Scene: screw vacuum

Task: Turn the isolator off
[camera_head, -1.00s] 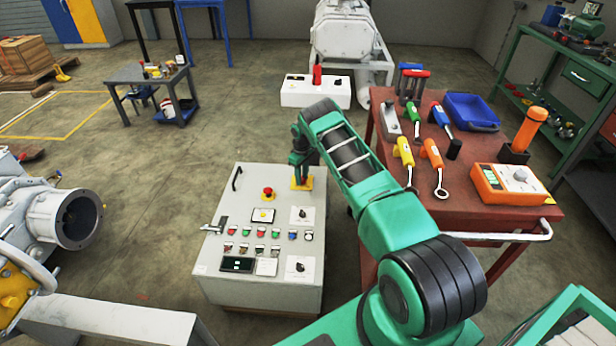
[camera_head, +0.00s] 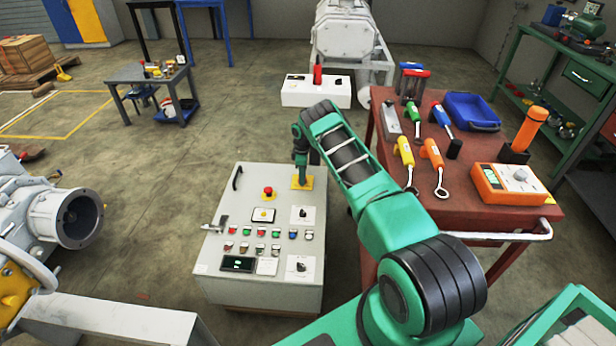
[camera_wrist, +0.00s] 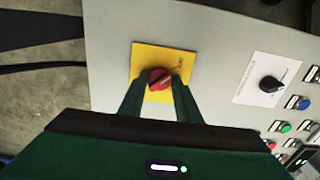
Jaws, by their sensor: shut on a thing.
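The isolator is a red rotary handle (camera_wrist: 159,79) on a yellow plate (camera_wrist: 150,57), at the top right of the grey control panel (camera_head: 232,212). My gripper (camera_wrist: 158,88) is shut on the red handle, with one dark green finger on each side of it in the wrist view. The handle appears turned at a slant against the plate. In the head view my gripper (camera_head: 301,178) reaches down onto the yellow plate (camera_head: 296,184) and hides the handle.
A black selector knob (camera_wrist: 271,84) on a white plate is beside the isolator. The panel also bears a red emergency button (camera_head: 267,191) and several small buttons. A red tool cart (camera_head: 455,205) stands close to the right of my arm.

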